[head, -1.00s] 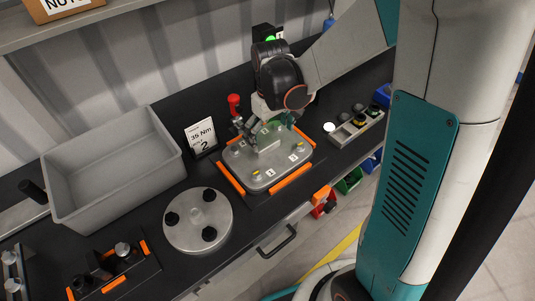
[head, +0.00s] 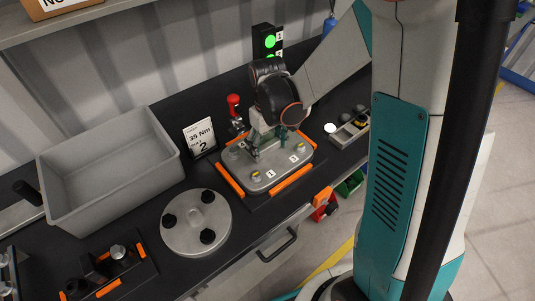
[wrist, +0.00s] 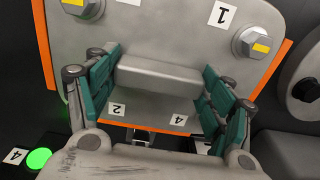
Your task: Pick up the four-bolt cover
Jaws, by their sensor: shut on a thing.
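The four-bolt cover (head: 283,171) is a grey rounded plate with numbered labels and yellow-marked bolts at its corners. It lies in an orange-edged fixture (head: 292,183) on the bench in the head view. In the wrist view the cover (wrist: 165,30) fills the upper middle, with a raised block handle (wrist: 172,78) across it. My gripper (wrist: 162,88) has its green fingers at the two ends of this handle, shut on it. In the head view my gripper (head: 267,141) is over the middle of the cover. I see no clear gap under the cover.
A grey bin (head: 110,170) stands at the left. A round plate with black knobs (head: 196,222) lies in front left of the cover. A torque sign (head: 200,137), a red-topped clamp (head: 234,106), a light stand (head: 267,42) and a small parts tray (head: 350,130) stand close by.

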